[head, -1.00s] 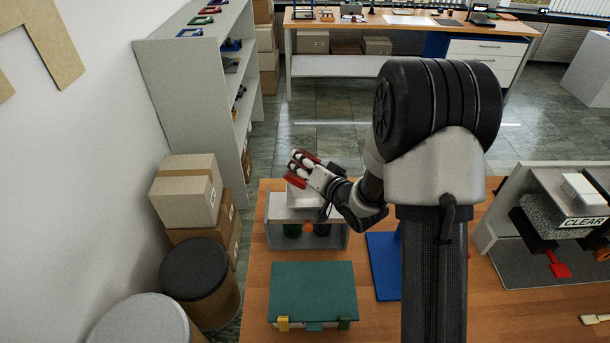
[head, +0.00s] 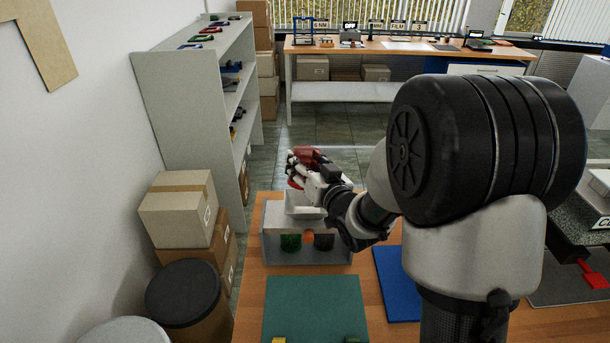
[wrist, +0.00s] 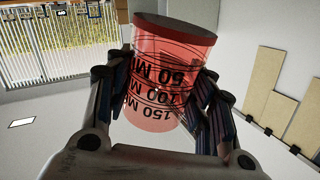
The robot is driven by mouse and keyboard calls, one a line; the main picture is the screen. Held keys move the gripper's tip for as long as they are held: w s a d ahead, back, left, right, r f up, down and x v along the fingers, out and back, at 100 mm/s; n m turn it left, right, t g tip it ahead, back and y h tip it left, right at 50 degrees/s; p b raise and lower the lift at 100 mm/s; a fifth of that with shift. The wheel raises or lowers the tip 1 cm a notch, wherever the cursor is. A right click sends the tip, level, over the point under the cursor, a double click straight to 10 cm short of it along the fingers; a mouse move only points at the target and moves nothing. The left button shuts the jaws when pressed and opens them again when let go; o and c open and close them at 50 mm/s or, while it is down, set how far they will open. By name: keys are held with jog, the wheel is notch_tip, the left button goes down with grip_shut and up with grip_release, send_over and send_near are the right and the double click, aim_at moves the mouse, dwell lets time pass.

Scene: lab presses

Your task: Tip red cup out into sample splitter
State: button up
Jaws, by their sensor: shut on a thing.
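The red cup (wrist: 172,70) is a translucent red beaker with black volume marks. My gripper (wrist: 165,85) is shut on it, with a finger on each side. In the wrist view its marks read upside down, with the 50 mark towards the top of the picture. In the head view the cup (head: 306,155) is partly hidden by my gripper (head: 303,168) and looks tipped over. The cup's contents and mouth cannot be made out.
Boxes (head: 178,209) and a shelf (head: 195,90) stand left.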

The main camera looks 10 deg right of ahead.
jog(key=shift+n+t+b, duration=0.5)
jog(key=shift+n+b, duration=0.6)
jog(key=shift+b, duration=1.35)
jog(key=shift+r+n+b, duration=0.15)
jog(key=shift+n+b, duration=0.15)
jog(key=shift+b, duration=0.15)
